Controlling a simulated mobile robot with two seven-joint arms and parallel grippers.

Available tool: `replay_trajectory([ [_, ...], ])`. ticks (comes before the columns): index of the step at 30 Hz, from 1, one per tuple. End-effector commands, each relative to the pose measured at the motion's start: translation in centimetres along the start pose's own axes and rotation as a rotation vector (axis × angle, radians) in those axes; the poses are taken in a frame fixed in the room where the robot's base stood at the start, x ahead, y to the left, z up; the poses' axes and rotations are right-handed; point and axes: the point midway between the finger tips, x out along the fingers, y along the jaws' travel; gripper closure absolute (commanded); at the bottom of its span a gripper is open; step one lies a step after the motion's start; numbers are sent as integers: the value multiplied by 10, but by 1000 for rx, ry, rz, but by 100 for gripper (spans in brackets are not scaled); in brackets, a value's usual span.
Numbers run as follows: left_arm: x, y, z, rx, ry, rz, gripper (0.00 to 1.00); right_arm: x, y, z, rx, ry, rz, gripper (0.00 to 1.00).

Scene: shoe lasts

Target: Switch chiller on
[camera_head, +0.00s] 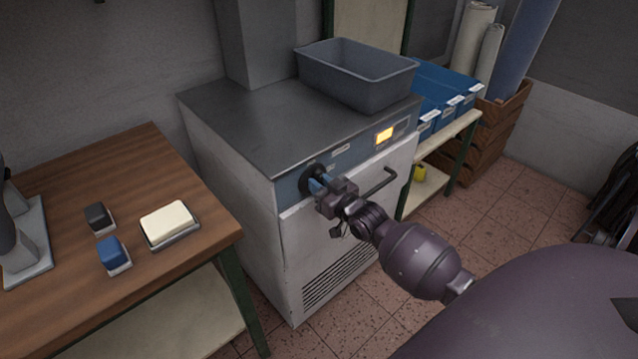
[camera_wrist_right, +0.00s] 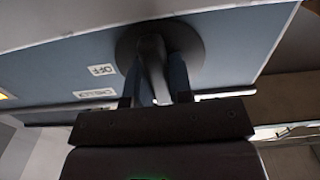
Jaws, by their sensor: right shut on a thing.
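The chiller (camera_head: 235,125) is a pale metal cabinet with a dark grey top and a blue-grey control strip along its upper front. A round black rotary knob (camera_head: 308,180) sits at the left end of that strip. My right gripper (camera_head: 319,185) is shut on the knob. In the right wrist view, the knob's dark grip bar (camera_wrist_right: 152,62) stands between my two blue-grey fingers, and the picture is upside down. Labels reading "OFF" (camera_wrist_right: 101,70) and "CHILLER" (camera_wrist_right: 95,93) show beside it. An amber panel (camera_head: 385,135) glows at the strip's right end. My left gripper is out of view.
A grey bin (camera_head: 355,78) stands on the chiller top. A bar handle (camera_head: 378,184) sticks out below the strip, close to my right gripper. A wooden table (camera_head: 65,190) with small blocks stands left. Blue bins (camera_head: 440,95) sit on a right-hand shelf.

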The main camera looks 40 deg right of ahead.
Motion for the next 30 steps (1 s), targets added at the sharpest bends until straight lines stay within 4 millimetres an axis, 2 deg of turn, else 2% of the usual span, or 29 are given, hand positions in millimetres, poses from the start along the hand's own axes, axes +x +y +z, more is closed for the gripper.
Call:
replay_trajectory([
  [5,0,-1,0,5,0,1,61,0,0,-1,-6,3,0,100],
  [6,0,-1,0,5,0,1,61,0,0,-1,-5,3,0,75],
  [10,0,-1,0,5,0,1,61,0,0,-1,-4,2,0,55],
  [22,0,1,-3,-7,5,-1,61,-6,0,-1,-1,1,0,54],
  [26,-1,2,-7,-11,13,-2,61,-22,0,-1,-1,1,1,54],
  [30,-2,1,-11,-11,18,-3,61,-47,1,-2,-1,0,1,54],
])
